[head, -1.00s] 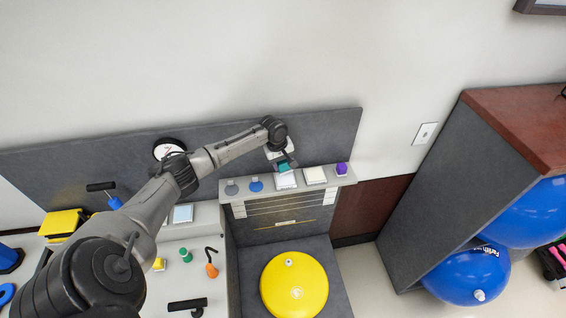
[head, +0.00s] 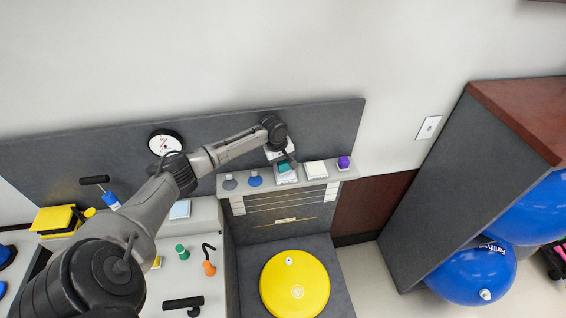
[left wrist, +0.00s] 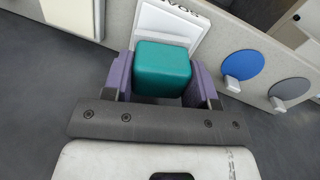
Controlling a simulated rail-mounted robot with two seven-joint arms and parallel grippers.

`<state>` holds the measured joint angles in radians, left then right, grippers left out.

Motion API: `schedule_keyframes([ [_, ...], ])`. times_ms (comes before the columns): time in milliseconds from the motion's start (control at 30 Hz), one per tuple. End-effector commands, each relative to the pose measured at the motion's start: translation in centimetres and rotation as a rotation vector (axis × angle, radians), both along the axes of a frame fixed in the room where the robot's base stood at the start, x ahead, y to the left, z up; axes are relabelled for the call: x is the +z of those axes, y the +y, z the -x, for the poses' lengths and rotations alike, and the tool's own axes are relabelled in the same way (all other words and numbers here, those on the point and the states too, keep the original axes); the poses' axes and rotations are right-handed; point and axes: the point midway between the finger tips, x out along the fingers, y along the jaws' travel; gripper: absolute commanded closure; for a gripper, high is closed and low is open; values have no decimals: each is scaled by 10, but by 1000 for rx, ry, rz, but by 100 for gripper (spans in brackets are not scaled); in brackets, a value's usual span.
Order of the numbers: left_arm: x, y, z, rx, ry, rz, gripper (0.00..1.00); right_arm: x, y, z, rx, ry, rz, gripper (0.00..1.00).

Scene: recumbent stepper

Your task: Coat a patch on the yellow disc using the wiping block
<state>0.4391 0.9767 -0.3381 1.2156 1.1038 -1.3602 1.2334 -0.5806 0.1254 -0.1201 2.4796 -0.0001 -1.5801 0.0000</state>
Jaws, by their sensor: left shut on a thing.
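The yellow disc (head: 295,283) lies flat on the dark floor panel below the shelf in the head view. My left gripper (head: 285,166) is at the grey shelf, over a white-framed tray (head: 288,180). In the left wrist view its purple-padded fingers (left wrist: 160,78) are shut on a teal block (left wrist: 163,68), which I take for the wiping block. A white tray with dark lettering (left wrist: 170,22) lies just beyond the block; whether they touch is unclear. My right gripper is not in view.
The grey shelf (head: 212,186) also bears a blue round piece (head: 255,179), a grey one (head: 230,182), a cream pad (head: 316,170) and a purple block (head: 343,162). A counter with tools is at left. A dark cabinet (head: 455,185) and blue balls (head: 475,273) stand at right.

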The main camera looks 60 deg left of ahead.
Motion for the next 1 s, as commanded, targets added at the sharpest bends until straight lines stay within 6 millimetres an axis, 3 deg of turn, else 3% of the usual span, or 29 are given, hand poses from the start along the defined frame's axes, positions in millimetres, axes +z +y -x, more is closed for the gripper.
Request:
schedule_keyframes([
  [1000,-8,0,0,0,0,1,66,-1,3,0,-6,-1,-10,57],
])
